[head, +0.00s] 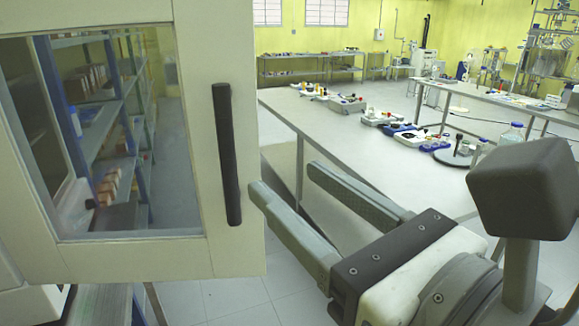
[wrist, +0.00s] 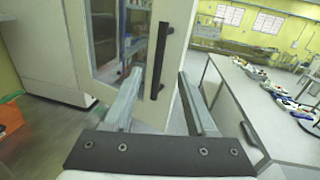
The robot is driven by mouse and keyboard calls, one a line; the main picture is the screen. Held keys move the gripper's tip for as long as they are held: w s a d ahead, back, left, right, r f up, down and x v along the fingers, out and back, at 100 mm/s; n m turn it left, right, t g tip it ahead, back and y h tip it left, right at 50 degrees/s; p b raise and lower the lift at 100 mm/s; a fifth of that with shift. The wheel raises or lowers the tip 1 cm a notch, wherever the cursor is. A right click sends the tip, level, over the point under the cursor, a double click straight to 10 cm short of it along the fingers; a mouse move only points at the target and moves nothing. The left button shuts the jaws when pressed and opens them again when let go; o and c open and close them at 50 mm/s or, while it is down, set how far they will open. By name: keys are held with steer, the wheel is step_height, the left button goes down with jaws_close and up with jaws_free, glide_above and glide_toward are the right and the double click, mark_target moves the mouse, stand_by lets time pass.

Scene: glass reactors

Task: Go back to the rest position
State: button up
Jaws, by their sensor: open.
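My gripper (head: 288,190) is in the lower middle of the head view, with its two grey fingers apart and nothing between them. The fingers point toward a cream door (head: 236,60) with a glass window and a black vertical handle (head: 227,155). In the head view the near fingertip appears just right of the handle; whether it touches the door I cannot tell. In the wrist view my gripper (wrist: 158,82) is open with the handle (wrist: 158,60) showing between the fingers, beyond the tips. The door stands swung out from its cabinet.
A long grey table (head: 400,165) with several coloured lab devices (head: 345,103) runs along the right. Shelves (head: 110,120) with boxes show through the door window. Benches (head: 310,65) line the far yellow wall. Light tiled floor (head: 235,300) shows below the door.

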steer(key=w+a+r+n+y, duration=0.2)
steer(key=a+r+n, duration=0.15)
steer(key=n, duration=0.65)
steer(key=w+a+f+n+g+h+p, duration=0.15)
steer(key=w+f+n+g, duration=0.35)
steer(key=n, duration=0.6)
steer(key=s+d+f+n+g+h+p, duration=0.1)
steer(key=d+f+n+g+h, duration=0.4)
steer(key=d+f, duration=1.1)
steer(key=s+n+h, duration=0.1)
steer(key=n+h, duration=0.2)
steer(key=h, duration=0.1)
steer(key=shift+s+d+f+n, duration=0.2)
steer(key=shift+f+n, duration=0.1)
steer(key=shift+f, duration=0.1)
